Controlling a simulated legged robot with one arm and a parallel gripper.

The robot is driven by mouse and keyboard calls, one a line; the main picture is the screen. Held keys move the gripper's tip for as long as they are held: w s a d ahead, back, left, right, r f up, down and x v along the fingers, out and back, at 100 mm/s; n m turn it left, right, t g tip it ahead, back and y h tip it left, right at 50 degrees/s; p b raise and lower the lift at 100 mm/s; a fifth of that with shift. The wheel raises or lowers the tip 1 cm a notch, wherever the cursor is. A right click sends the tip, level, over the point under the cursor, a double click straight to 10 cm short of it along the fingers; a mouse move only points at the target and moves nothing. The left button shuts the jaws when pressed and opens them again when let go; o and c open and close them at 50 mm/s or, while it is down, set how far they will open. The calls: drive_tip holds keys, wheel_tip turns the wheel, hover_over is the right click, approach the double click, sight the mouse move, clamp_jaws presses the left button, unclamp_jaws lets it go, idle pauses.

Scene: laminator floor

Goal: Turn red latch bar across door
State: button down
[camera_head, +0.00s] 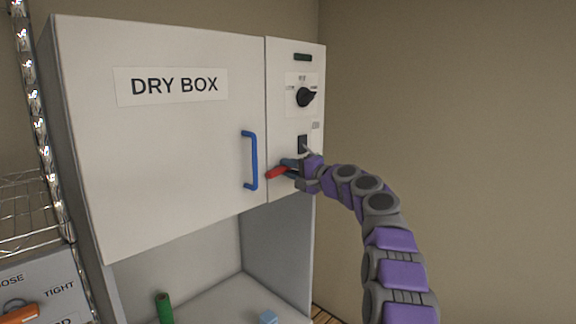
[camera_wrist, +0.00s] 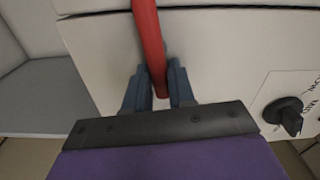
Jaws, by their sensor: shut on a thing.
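The red latch bar (camera_head: 276,173) lies roughly level, slightly tilted, on the front of the dry box, at the seam between the door (camera_head: 160,150) and the control panel (camera_head: 283,120). My gripper (camera_head: 292,167) comes from the right and is shut on the bar. In the wrist view the red bar (camera_wrist: 147,35) runs between the two grey-blue fingers of my gripper (camera_wrist: 158,85). There it passes over the dark seam and leaves the top of the picture. The fingers hide part of the bar, and its pivot is not clear.
A blue door handle (camera_head: 252,160) stands just left of the bar. A black knob (camera_head: 305,97) and a dark switch (camera_head: 302,144) are above my gripper. A green cylinder (camera_head: 164,308) and a light-blue block (camera_head: 268,317) are below the box. A wire rack (camera_head: 32,215) stands left.

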drive_tip(key=shift+w+d+f+m, duration=0.1)
drive_tip(key=shift+d+f+m, duration=0.1)
drive_tip(key=shift+m, duration=0.5)
drive_tip(key=shift+f+p, duration=0.25)
drive_tip(key=shift+p, duration=0.05)
drive_tip(key=c, duration=1)
unclamp_jaws()
drive_tip(key=shift+w, duration=0.15)
drive_tip(key=shift+c, duration=0.2)
drive_tip(key=shift+d+r, duration=0.15)
drive_tip(key=shift+s, duration=0.25)
drive_tip(key=b+v, duration=0.3)
drive_tip(key=v, duration=1.4)
drive_tip(key=shift+d, duration=0.2)
drive_tip(key=shift+w, duration=0.1)
